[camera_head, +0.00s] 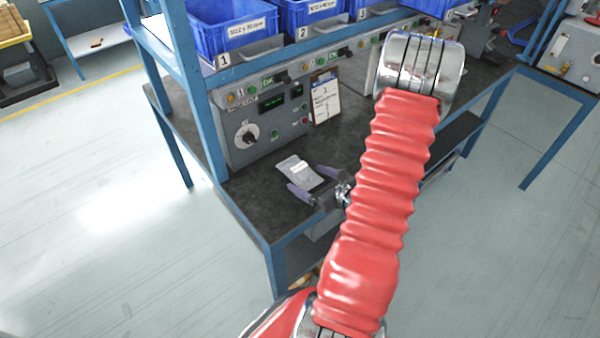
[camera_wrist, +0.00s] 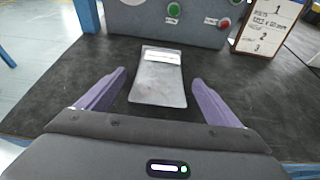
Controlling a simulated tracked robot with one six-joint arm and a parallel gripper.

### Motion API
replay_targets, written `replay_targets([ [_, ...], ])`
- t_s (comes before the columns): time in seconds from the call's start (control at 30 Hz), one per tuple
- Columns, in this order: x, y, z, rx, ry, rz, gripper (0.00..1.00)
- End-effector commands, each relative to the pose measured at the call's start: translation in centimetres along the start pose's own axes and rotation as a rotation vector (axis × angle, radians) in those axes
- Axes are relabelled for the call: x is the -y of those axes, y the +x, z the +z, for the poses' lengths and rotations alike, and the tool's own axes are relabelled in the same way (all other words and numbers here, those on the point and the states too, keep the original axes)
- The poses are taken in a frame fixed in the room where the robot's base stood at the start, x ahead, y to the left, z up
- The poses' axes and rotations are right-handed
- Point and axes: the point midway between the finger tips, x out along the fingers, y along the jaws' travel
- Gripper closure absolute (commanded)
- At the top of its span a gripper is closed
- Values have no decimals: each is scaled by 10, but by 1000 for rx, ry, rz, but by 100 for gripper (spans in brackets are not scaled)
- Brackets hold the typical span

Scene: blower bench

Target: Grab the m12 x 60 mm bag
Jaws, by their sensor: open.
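A silvery grey bag (camera_head: 298,172) with a white label lies flat on the dark bench top (camera_head: 240,195). Its label is too small to read. In the wrist view the bag (camera_wrist: 158,82) lies ahead, its near end between the two purple fingers. My gripper (camera_wrist: 158,84) is open, with a gap to the bag on both sides, and nothing is held. In the head view my gripper (camera_head: 298,180) sits low over the bench at the bag's near end. I cannot tell its exact height above the bench.
A grey control panel (camera_head: 262,120) with buttons stands behind the bag. A clipboard (camera_head: 326,97) leans there, to the right. Blue bins (camera_head: 235,22) sit on the shelf above. A blue frame post (camera_head: 197,90) rises at the left. Bare bench surrounds the bag.

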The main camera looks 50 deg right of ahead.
Motion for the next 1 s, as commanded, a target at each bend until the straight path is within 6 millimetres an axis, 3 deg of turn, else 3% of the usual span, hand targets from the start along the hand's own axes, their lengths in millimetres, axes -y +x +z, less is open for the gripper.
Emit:
replay_targets([
  [0.33,-1,36,3,0,-1,2,14],
  [0.9,0,38,3,0,0,1,14],
  [1.0,0,38,3,0,0,1,21],
])
